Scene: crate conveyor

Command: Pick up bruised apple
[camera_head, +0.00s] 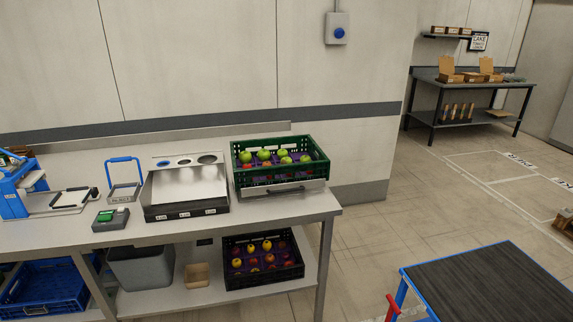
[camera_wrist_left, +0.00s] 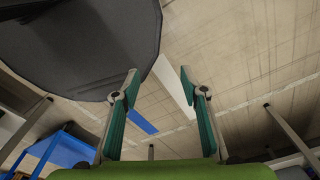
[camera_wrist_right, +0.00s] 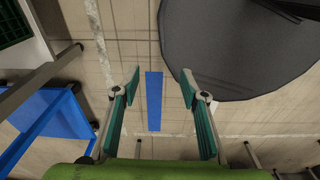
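A green crate (camera_head: 279,183) stands on the right end of the metal table. It holds several green apples (camera_head: 264,155) and some red ones on purple liners. A dark crate (camera_head: 262,281) on the lower shelf holds several red and yellow apples (camera_head: 238,262). I cannot tell a bruise on any apple at this size. My left gripper (camera_wrist_left: 159,73) is open and empty above the floor in the left wrist view. My right gripper (camera_wrist_right: 160,73) is open and empty above the floor in the right wrist view. Neither gripper shows in the head view, and both are away from the apples.
Below are a grey bin (camera_head: 141,268) and a blue crate (camera_head: 45,290). A blue-framed cart (camera_head: 484,285) stands at right; floor between is clear.

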